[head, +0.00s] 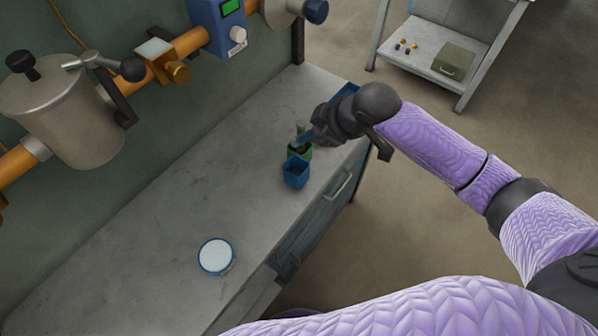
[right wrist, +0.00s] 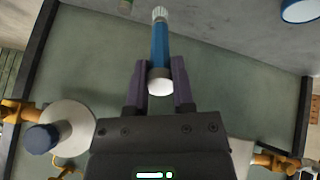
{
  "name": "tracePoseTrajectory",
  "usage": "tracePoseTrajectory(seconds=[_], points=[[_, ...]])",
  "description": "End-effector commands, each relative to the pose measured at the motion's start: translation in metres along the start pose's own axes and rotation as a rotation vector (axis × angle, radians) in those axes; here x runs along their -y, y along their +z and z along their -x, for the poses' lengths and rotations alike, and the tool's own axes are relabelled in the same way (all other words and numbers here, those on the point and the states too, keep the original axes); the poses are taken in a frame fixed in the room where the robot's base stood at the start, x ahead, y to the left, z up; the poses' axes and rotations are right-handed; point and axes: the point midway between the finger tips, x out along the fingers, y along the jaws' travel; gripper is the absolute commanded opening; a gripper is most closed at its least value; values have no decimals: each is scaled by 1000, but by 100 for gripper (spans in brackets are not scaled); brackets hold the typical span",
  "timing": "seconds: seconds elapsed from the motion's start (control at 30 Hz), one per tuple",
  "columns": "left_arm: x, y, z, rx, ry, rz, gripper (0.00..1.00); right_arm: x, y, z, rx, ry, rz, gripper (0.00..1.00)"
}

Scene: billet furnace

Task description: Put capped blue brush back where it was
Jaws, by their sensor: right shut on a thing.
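My right gripper (head: 308,137) is above the back part of the bench, close to the cups. In the right wrist view its two purple fingers (right wrist: 161,68) are shut on the blue brush (right wrist: 160,45). The brush has a blue shaft, a white rounded end near the palm and a pale ridged end pointing away. A blue square cup (head: 295,174) stands upright on the bench, and a green cup (head: 300,151) is just behind it. Something pale stands up at the green cup, too small to tell what. My left gripper is out of view.
A round white-topped tub with a blue rim (head: 216,257) stands nearer on the bench (head: 150,240). A blue tray (head: 346,91) is partly hidden behind my right arm. A pipe with a metal pot (head: 62,112) runs along the wall. The middle of the bench is clear.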

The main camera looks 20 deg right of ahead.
Motion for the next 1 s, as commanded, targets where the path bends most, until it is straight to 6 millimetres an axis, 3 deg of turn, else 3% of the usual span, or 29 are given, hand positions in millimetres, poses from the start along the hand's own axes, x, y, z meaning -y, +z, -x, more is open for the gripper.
tracePoseTrajectory(seconds=[0.2,0.5,1.0], points=[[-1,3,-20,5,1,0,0,16,28,-45,1,-7,8,0],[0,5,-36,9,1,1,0,29,50,-83,1,-6,9,0],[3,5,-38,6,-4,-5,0,31,53,-89,0,-4,10,0]])
